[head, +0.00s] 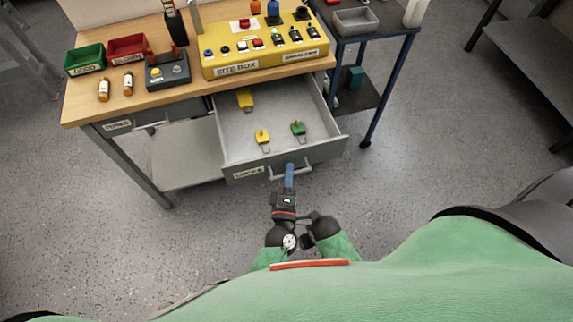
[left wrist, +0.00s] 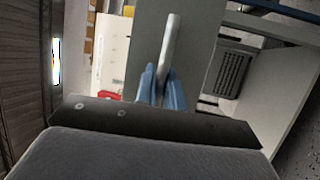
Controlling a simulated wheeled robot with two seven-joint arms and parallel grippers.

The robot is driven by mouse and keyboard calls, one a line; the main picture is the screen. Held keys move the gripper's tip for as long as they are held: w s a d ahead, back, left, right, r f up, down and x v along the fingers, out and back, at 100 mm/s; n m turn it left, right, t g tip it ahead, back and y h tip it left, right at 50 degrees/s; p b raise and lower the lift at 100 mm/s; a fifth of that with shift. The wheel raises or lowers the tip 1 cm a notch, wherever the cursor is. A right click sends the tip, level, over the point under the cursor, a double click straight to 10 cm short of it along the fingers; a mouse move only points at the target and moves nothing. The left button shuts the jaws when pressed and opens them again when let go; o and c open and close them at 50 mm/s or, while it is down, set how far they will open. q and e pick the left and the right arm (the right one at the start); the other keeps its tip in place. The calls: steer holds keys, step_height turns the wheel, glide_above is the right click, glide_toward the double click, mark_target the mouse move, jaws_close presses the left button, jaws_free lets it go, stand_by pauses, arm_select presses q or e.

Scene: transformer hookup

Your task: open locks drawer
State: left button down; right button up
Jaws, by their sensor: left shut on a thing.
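The locks drawer (head: 240,172) stands pulled out from under the workbench in the head view. Its grey front carries a label at the left and a bar handle (head: 305,172). Inside lie a yellow padlock (head: 263,138), a green padlock (head: 298,129) and another yellow lock (head: 245,99) farther back. My left gripper (head: 289,174) is at the handle, its blue fingers shut on it. In the left wrist view the blue fingers (left wrist: 162,88) hold the silver handle (left wrist: 172,45) between them. My right gripper is not in view.
The workbench (head: 130,60) carries a yellow box (head: 262,52), a green bin (head: 85,60) and a red bin (head: 127,48). A closed drawer (head: 118,125) is to the left. A blue-framed cart (head: 385,38) stands close on the right. Floor is clear around the drawer.

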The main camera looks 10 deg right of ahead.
arm_select(q)
steer(key=shift+s, duration=0.3)
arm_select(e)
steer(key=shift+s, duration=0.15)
arm_select(q)
steer(key=c, duration=1.5)
jaws_free()
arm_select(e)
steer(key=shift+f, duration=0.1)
